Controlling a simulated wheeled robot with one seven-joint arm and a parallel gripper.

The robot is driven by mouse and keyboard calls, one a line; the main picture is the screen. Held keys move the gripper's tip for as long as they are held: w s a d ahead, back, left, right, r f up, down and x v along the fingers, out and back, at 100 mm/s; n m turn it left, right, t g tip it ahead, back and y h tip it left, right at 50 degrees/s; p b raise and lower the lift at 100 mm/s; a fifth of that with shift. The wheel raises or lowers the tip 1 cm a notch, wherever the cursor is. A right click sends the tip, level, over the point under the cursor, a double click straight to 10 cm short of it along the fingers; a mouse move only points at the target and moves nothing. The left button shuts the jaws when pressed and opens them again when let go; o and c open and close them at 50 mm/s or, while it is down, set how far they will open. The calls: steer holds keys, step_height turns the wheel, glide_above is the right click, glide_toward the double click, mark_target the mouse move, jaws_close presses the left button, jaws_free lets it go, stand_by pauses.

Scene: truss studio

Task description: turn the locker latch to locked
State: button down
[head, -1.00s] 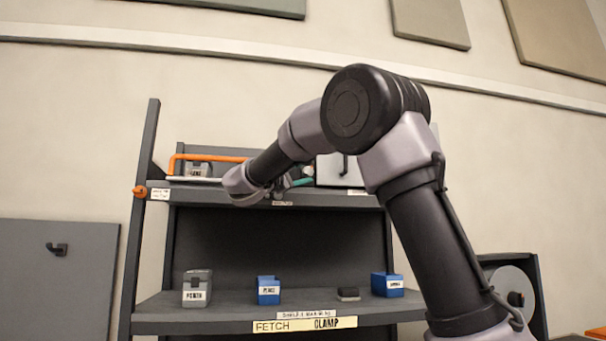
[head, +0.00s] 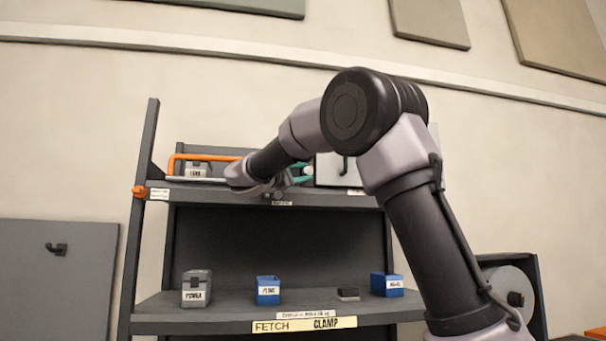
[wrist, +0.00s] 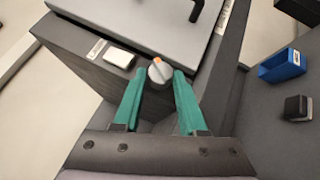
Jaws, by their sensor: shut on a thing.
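The latch is a round grey knob (wrist: 159,75) with an orange mark on its far side, on the dark edge beside the locker's pale grey door (wrist: 140,22). My gripper (wrist: 160,77) has its two teal fingers on either side of the knob, shut on it. In the head view the locker door (head: 328,170) with its black handle stands on the upper shelf, partly hidden by my arm. My gripper's teal fingers (head: 301,172) show in front of it at its left. The knob is hidden there.
An orange bar (head: 205,157) and a grey labelled box (head: 196,170) are on the upper shelf, left of my gripper. The lower shelf (head: 230,311) holds a grey box (head: 196,288), two blue bins (head: 268,291) and a small black block (head: 348,294).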

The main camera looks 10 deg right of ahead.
steer(key=m+g+y, duration=0.1)
steer(key=m, duration=0.1)
steer(key=r+m+g+y, duration=0.1)
steer(key=g+y, duration=0.1)
steer(key=shift+m, duration=0.4)
steer(key=m+g+y, duration=0.1)
steer(key=y, duration=0.1)
steer(key=m+y, duration=0.1)
steer(key=y, duration=0.1)
steer(key=shift+d+r+m+g, duration=0.1)
steer(key=shift+r+m+g, duration=0.2)
steer(key=shift+r+g, duration=0.1)
steer(key=c, duration=0.8)
jaws_free()
steer(key=shift+o, duration=0.2)
